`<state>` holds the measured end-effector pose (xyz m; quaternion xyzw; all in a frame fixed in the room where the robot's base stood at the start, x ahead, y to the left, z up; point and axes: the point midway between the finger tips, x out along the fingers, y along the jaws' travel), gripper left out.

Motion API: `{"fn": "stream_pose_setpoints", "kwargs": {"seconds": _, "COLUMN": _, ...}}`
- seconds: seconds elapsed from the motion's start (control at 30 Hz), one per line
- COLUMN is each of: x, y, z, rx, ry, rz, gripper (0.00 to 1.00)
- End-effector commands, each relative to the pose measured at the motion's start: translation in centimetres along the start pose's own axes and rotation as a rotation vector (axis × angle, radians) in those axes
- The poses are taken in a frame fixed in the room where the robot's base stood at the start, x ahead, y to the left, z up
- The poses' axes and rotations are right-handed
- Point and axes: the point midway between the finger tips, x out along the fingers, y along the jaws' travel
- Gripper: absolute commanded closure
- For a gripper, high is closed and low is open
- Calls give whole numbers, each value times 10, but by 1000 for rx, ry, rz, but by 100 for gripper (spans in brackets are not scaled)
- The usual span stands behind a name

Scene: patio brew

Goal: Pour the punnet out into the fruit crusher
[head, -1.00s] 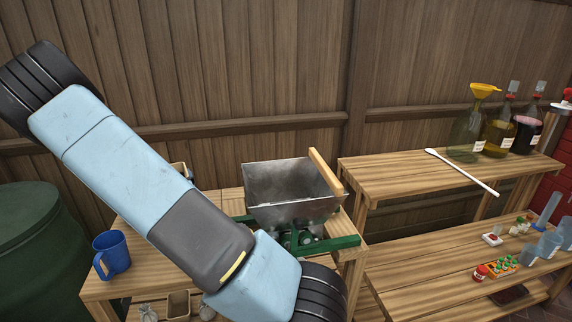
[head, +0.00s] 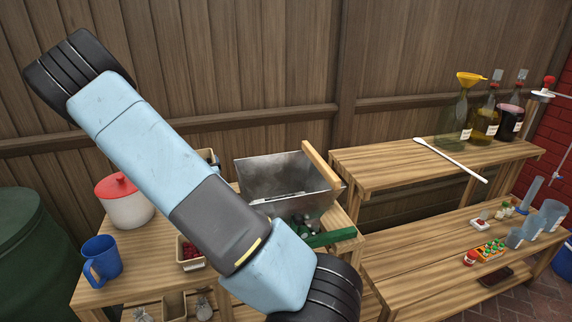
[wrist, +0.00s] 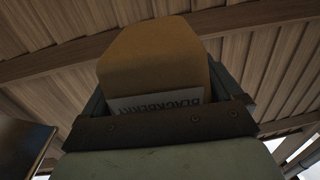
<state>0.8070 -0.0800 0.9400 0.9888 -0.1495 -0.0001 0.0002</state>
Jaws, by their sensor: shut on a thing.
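The fruit crusher (head: 262,175) is a grey metal hopper on a green frame, with a wooden bar along its right rim. It stands on the wooden table, partly behind my arm in the head view. The punnet (wrist: 155,60) is a tan box with a white label reading "BLACKBERRY", upside down in the wrist view. My gripper (wrist: 165,103) is shut on it, with a dark jaw on either side. Its contents are hidden. A dark panel at the wrist view's left edge is unclear.
A punnet of red berries (head: 190,252), a blue mug (head: 102,258) and a red-lidded white pot (head: 125,205) stand left of the crusher. A shelf (head: 385,165) at right holds bottles and a white paddle (head: 450,158). A fence is behind.

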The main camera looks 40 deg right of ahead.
Motion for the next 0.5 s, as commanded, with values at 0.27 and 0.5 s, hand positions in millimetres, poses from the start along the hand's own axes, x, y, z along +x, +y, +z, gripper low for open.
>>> {"fn": "stream_pose_setpoints", "kwargs": {"seconds": 0.27, "x": 1, "y": 1, "z": -2, "rx": 2, "ry": 1, "rz": 6, "gripper": 40}}
{"fn": "stream_pose_setpoints", "kwargs": {"seconds": 0.5, "x": 21, "y": 18, "z": -26, "rx": 9, "ry": 6, "rz": 133, "gripper": 40}}
